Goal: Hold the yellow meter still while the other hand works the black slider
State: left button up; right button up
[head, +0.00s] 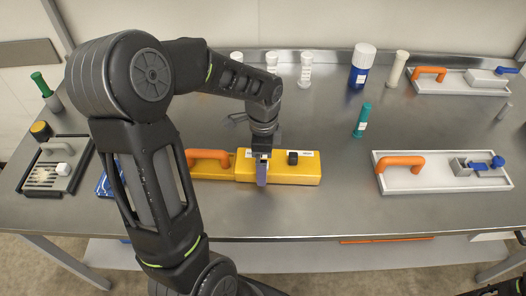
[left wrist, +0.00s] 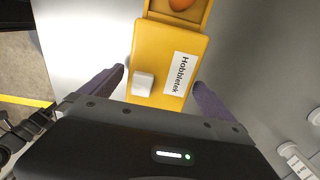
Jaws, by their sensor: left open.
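The yellow meter (head: 303,173) lies on the steel table in front of me, with an orange handle (head: 208,155) at its left end. The black slider (head: 292,157) stands on its top, right of my left gripper (head: 262,172). The left gripper points down over the middle of the meter. In the left wrist view its open fingers (left wrist: 160,80) are on either side of the yellow body (left wrist: 160,58), with gaps visible. A white block (left wrist: 143,84) and a printed label (left wrist: 180,74) show between them.
A white tray (head: 400,184) with an orange handle and blue-knobbed fitting lies to the right; a similar tray (head: 430,88) is behind it. A grey rack (head: 72,180) is at the left.

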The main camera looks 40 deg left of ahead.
pick_arm(q)
jog(key=shift+f, duration=0.1)
jog(key=c, duration=1.6)
jog(key=o, duration=1.6)
notch_tip(320, 180, up, 12)
jog(key=shift+c, duration=0.2)
